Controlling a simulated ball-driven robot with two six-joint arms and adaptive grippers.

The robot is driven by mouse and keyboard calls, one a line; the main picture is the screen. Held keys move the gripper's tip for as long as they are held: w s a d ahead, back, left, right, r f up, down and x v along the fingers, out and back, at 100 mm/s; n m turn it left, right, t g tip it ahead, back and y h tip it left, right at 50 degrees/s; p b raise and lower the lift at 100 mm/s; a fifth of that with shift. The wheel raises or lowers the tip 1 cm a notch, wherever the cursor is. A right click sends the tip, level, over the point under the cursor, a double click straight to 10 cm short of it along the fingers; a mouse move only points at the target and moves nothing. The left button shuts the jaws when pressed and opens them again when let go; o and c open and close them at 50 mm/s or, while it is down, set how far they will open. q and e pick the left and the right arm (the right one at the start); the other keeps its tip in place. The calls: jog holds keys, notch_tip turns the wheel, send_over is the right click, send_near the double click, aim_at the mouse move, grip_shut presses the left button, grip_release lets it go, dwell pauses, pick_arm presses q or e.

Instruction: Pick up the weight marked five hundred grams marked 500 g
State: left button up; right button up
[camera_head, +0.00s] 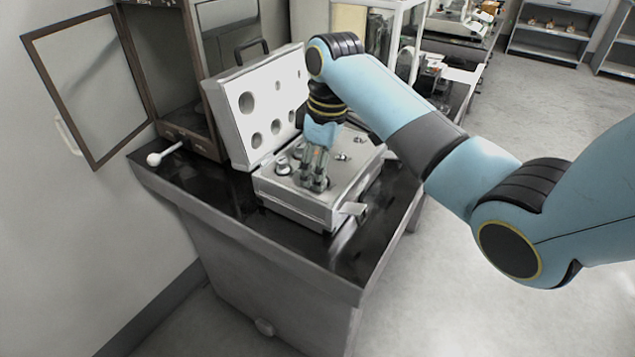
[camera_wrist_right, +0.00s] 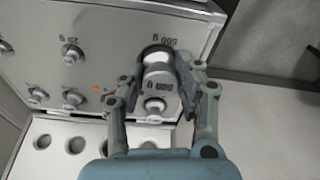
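A silver weight marked 500 g (camera_wrist_right: 158,74) stands in the weight box, with its knob towards the camera in the right wrist view. Its label reads upside down there. My right gripper (camera_wrist_right: 160,66) is open, with one finger on each side of this weight. The fingertips are close to its sides, and narrow gaps seem to show. In the head view my right gripper (camera_head: 314,181) points down into the near part of the box and hides most of this weight. My left gripper is not in view.
The open weight box (camera_head: 291,203) has its lid (camera_head: 238,138) raised on the left. It holds several smaller weights and stands on a dark-topped table (camera_head: 224,200). A cabinet with an open glass door (camera_head: 88,84) stands behind it. Floor is free at the right.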

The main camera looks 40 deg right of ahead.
grip_shut()
